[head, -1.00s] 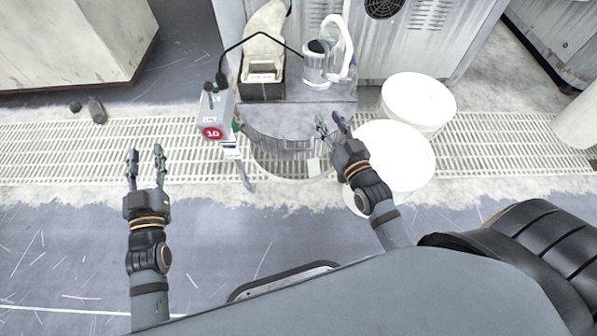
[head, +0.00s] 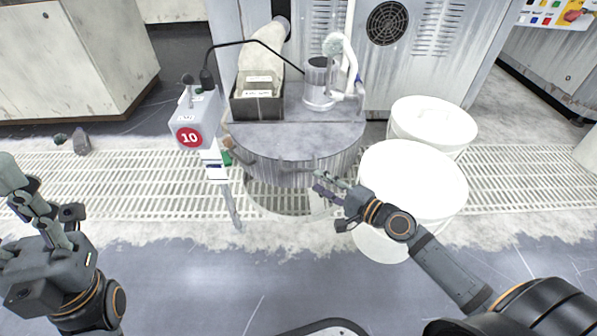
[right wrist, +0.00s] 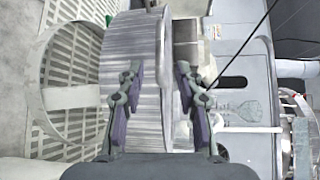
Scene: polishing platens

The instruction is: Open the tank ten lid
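The tank ten lid (head: 318,133) is a round grey metal cover, closed on the ribbed metal tank (head: 262,170) in the middle of the head view. A small dark handle or bracket (head: 285,163) shows at its front rim. My right gripper (head: 319,182) is open at the front right of the tank, just below the lid rim. In the right wrist view its fingers (right wrist: 157,72) are spread in front of the tank side (right wrist: 128,75) and lid edge, with nothing gripped; contact cannot be told. My left gripper (head: 40,190) is open and empty at the far left.
A grey box with a red 10 sign (head: 189,137) stands left of the tank on a post. A dark bin (head: 257,105) and a metal canister (head: 318,85) sit on the tank top's back. White drums (head: 412,180) stand close to the right. The floor in front is clear.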

